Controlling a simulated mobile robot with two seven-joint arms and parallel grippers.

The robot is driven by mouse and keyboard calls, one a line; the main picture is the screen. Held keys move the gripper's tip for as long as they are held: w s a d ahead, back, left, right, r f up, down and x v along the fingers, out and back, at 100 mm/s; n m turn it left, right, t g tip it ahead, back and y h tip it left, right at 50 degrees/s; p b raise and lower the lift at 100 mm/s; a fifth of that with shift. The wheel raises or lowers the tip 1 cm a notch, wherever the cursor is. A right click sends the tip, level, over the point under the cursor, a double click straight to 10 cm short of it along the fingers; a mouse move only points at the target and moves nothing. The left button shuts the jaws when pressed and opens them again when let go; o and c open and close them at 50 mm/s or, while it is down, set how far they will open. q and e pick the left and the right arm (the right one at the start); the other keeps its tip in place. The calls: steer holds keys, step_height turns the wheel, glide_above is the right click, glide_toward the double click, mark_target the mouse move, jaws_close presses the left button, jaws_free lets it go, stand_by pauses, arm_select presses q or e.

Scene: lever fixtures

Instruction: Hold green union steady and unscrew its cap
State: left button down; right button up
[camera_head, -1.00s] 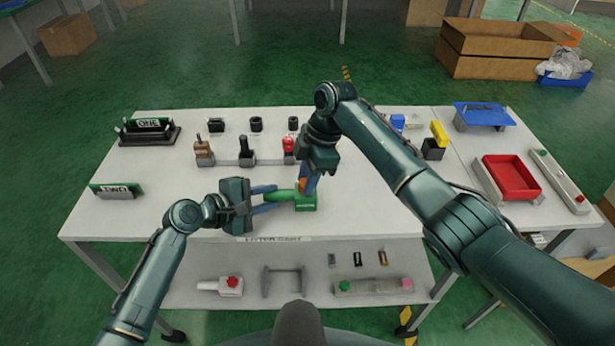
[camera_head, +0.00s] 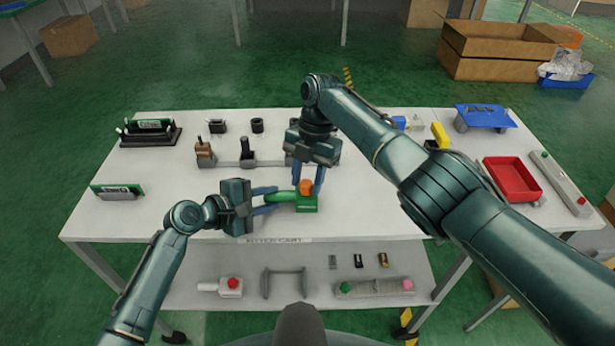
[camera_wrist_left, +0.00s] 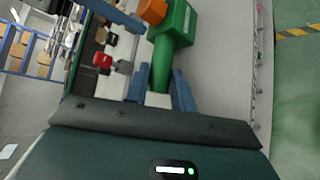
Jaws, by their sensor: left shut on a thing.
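The green union (camera_head: 307,206) stands on the near part of the table, with its green arm reaching left. It also shows in the left wrist view (camera_wrist_left: 178,22). Its orange cap (camera_head: 306,187) sits on top and also shows in the left wrist view (camera_wrist_left: 153,11). My left gripper (camera_head: 275,198) is shut on the green arm, one blue finger on each side of it in the left wrist view (camera_wrist_left: 160,78). My right gripper (camera_head: 307,177) is above and just behind the cap, its fingers spread to either side. Whether a finger touches the cap I cannot tell.
Small fixtures with levers (camera_head: 247,150) stand behind the union. Signed holders (camera_head: 117,190) are at the left. A red tray (camera_head: 512,179) and a blue stand (camera_head: 484,116) are at the right. The table's front edge lies close below the union.

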mark_target(305, 185)
steer(key=o, duration=0.4)
steer(key=shift+r, duration=0.1)
steer(key=shift+r, duration=1.4)
